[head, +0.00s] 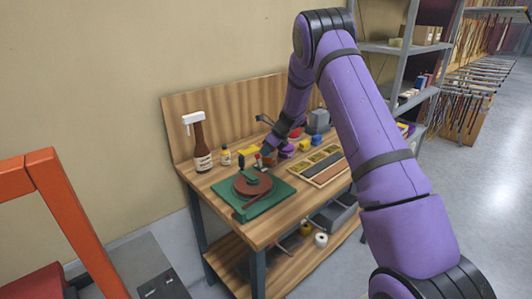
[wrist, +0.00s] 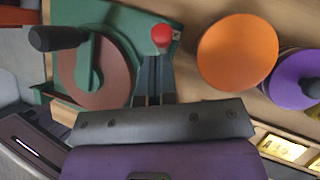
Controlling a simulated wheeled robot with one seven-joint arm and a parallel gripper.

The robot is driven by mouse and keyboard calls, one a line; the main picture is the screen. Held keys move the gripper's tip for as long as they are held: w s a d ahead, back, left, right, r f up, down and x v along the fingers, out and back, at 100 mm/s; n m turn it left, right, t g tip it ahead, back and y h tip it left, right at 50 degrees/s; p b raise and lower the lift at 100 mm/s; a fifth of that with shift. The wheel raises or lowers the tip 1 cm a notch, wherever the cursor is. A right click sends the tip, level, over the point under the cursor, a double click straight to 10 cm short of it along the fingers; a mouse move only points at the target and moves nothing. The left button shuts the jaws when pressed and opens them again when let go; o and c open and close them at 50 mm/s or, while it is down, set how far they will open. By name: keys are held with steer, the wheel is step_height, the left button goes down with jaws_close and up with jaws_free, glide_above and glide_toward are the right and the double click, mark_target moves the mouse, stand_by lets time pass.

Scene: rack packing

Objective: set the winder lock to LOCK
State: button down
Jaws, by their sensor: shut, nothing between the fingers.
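The winder is a green base (head: 265,207) with a brown-red disc (head: 253,188) on the workbench. In the wrist view the disc (wrist: 105,80) carries a green arm (wrist: 84,68) with a black handle (wrist: 58,38) at its left end. A red knob (wrist: 162,35), which looks like the lock lever's knob, stands at the right edge of the green base. My gripper (wrist: 155,65) is shut and empty, its fingertips just below the red knob in the picture. I cannot tell whether they touch it. The lever's lower part is hidden, and no LOCK marking is readable.
An orange disc (wrist: 238,52) and a purple spool (wrist: 294,80) stand close right of my gripper. A spray bottle (head: 202,145) and small bottle (head: 226,157) stand behind the winder. A compartment tray (head: 326,178) lies to its right. A wooden backboard (head: 230,115) closes the rear.

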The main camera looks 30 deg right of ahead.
steer(key=shift+r, duration=0.6)
steer(key=v, duration=1.3)
steer(key=shift+d, duration=0.4)
steer(key=shift+w+f, duration=0.1)
